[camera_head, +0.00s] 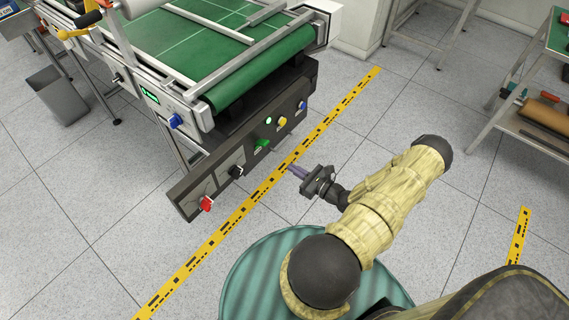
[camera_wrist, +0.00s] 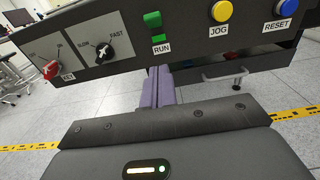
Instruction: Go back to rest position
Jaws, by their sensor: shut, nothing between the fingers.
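My gripper (camera_head: 297,172) is shut and empty in the head view, held out over the floor just in front of the conveyor's control panel. In the wrist view the purple-grey fingers (camera_wrist: 159,88) are together, below the green RUN switch (camera_wrist: 154,27). The dark control panel (camera_head: 225,166) carries a red knob (camera_head: 206,203), a black knob (camera_head: 236,171), a green switch (camera_head: 262,144), a yellow button (camera_head: 282,121) and a blue button (camera_head: 302,105). The wrist view shows the black knob (camera_wrist: 104,50) between SLOW and FAST.
The green conveyor (camera_head: 245,75) stands behind the panel. A grey bin (camera_head: 58,95) is at the left. A rack (camera_head: 540,125) with a brown roll stands at the right. Yellow floor tape (camera_head: 345,103) runs diagonally past the panel. The floor between conveyor and rack is clear.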

